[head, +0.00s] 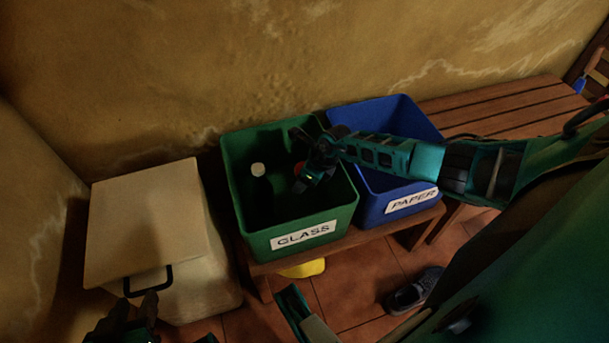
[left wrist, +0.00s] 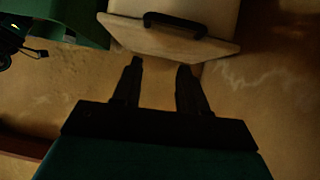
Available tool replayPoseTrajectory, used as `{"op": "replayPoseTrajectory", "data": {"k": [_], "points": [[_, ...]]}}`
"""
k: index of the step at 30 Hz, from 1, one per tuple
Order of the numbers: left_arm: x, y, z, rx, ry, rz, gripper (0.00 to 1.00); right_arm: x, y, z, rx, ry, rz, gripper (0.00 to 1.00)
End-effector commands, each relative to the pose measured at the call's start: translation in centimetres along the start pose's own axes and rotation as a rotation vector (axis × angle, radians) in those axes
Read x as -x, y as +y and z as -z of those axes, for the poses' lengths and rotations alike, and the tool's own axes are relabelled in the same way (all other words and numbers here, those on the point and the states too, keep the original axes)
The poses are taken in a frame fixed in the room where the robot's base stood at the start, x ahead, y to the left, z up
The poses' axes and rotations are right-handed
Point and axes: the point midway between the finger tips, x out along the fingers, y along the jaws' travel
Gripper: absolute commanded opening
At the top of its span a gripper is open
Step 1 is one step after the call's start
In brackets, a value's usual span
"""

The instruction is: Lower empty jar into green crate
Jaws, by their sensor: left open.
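The green crate (head: 303,255), labelled GLASS, stands on a wooden bench. My right gripper (head: 301,163) comes in from the right over the crate's opening. A small red-orange thing (head: 299,168) shows by its fingers; it may be the jar's lid, but the jar's body does not show clearly. Whether the right fingers grip it is unclear. My left gripper (head: 134,318) is low at the left, near the pale bin's handle. In the left wrist view, its fingers (left wrist: 160,66) are apart and empty.
A pale lidded bin (head: 145,220) with a black handle (head: 148,281) stands left of the green crate. A blue PAPER crate (head: 388,208) stands close on its right.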

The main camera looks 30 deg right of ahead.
Motion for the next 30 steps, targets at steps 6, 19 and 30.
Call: {"op": "replayPoseTrajectory", "data": {"k": [6, 19, 30], "points": [[0.0, 0.0, -0.1, 0.000, 0.000, 0.000, 0.43, -0.2, -0.4, 1.3, -0.011, 0.024, 0.005, 0.73], [0.0, 0.0, 0.0, 0.000, 0.000, 0.000, 0.43, -0.2, -0.4, 1.4, -0.011, 0.026, 0.005, 0.93], [1.6, 0.6, 2.9, 0.003, -0.002, -0.014, 0.43, 3.0, -0.5, 1.0, -0.008, 0.025, 0.007, 0.93]]}}
